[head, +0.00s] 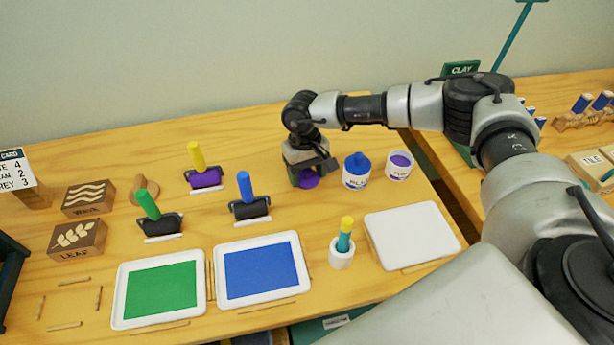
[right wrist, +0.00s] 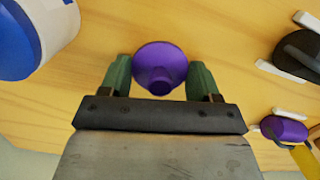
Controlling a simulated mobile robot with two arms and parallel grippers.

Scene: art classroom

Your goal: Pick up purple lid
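The purple lid (head: 309,181) lies on the wooden table below my right gripper (head: 313,172). In the right wrist view the lid (right wrist: 160,62) is a round purple disc with a knob in its middle. The green fingers of my right gripper (right wrist: 160,80) stand apart, one on each side of the lid. The gap around the knob is clear, and I cannot tell whether the fingers touch the disc's edge. The gripper hides part of the lid in the head view. My left gripper is not in view.
A blue-lidded pot (head: 356,172) and an open pot with purple inside (head: 399,166) stand right of the gripper. Ink rollers, a green tray (head: 116,300) and a blue tray (head: 219,291) lie to the left. A white slab (head: 412,235) lies in front.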

